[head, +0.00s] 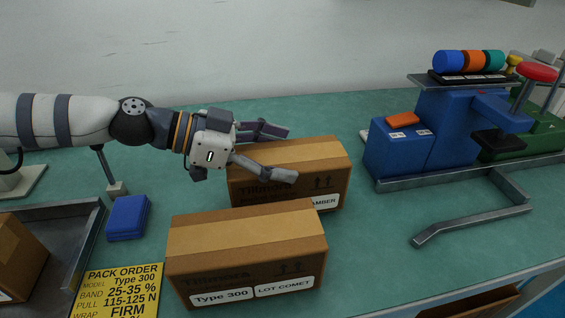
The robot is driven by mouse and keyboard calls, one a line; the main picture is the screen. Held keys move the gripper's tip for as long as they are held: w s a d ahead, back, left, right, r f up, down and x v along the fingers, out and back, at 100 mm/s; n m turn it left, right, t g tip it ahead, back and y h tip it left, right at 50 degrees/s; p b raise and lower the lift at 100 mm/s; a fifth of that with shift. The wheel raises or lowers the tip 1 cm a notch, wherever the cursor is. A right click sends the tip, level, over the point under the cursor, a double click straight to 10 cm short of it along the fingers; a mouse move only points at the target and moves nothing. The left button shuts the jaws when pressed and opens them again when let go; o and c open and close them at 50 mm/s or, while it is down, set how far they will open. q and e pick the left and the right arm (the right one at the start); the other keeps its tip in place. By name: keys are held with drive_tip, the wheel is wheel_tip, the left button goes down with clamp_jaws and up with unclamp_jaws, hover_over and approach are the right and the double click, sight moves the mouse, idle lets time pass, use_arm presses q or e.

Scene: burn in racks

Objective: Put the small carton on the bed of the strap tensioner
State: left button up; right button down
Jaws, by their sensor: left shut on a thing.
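Two brown cartons stand close together on the green bench. The rear carton (325,160) has a label ending in "AMBER", partly hidden. The front carton (247,240) reads "Type 300" and "LOT COMET". Which one the task calls small is not clear. My left gripper (288,153) is at the rear carton, one finger along its far top edge and one along its near side, shut on it. Whether the carton is lifted cannot be told. The blue machine (448,125) at the right, with a red-knobbed lever (537,72), appears to be the strap tensioner. My right gripper is out of view.
A grey tray (88,232) at the left holds another carton (17,258). A blue box (128,217) and a yellow pack order card (122,290) lie near it. A grey bent bar (470,224) sticks out before the machine. Clear bench lies between cartons and machine.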

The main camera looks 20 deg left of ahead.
use_arm(q)
drive_tip(key=shift+f, duration=0.8)
drive_tip(key=shift+r, duration=0.25)
drive_tip(key=shift+w+f, duration=0.1)
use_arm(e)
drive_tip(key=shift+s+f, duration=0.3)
use_arm(q)
drive_tip(key=o, duration=1.5)
drive_tip(key=shift+f, duration=0.15)
drive_tip(key=o, duration=0.5)
drive_tip(key=shift+c, duration=0.2)
